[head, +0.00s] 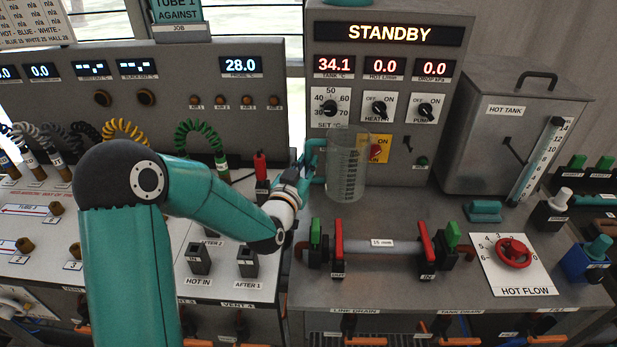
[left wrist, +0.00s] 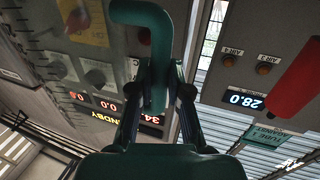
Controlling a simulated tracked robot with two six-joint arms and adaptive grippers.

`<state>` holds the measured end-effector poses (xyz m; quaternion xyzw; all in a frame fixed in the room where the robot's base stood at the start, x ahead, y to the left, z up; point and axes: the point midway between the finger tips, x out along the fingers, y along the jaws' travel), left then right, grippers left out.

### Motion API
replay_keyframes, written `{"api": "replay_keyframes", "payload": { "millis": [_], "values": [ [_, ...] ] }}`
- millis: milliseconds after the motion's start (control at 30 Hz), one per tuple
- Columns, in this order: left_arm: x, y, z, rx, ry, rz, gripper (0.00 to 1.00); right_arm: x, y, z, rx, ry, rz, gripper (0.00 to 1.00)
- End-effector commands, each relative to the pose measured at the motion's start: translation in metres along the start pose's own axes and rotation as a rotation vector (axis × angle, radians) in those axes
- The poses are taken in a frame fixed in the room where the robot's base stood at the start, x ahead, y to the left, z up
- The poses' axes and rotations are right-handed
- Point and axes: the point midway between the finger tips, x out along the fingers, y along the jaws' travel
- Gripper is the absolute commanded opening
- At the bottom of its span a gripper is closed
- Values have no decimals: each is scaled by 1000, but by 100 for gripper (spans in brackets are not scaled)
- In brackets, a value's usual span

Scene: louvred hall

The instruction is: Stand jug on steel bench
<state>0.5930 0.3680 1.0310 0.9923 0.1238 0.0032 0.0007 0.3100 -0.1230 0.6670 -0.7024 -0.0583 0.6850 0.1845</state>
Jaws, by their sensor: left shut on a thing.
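A clear, graduated jug (head: 347,172) with a teal handle is upright in front of the STANDBY panel in the head view. My left gripper (head: 307,172) is shut on the jug's handle, at the jug's left side. In the left wrist view the teal handle (left wrist: 153,45) runs between the two dark fingers (left wrist: 158,95), and the clear wall with its scale marks fills the upper left. The jug's base appears over the back of the steel bench (head: 400,207); I cannot tell whether it touches. My right gripper is not in view.
A clamped pipe (head: 380,247) with red and green levers crosses the bench in front of the jug. A hot tank (head: 500,130) stands at right, with a teal block (head: 485,210) before it. The red HOT FLOW valve (head: 514,252) is at front right. A red-topped plug (head: 261,175) stands left of the gripper.

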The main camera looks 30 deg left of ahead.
Motion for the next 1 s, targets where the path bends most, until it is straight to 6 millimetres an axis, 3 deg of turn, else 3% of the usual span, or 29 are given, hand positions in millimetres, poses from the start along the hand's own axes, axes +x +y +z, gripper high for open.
{"api": "replay_keyframes", "payload": {
  "millis": [400,1000],
  "values": [
    [-1,0,41,0,1,0,0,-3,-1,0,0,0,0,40],
    [-1,0,49,0,1,0,0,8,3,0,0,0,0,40]
  ]
}}
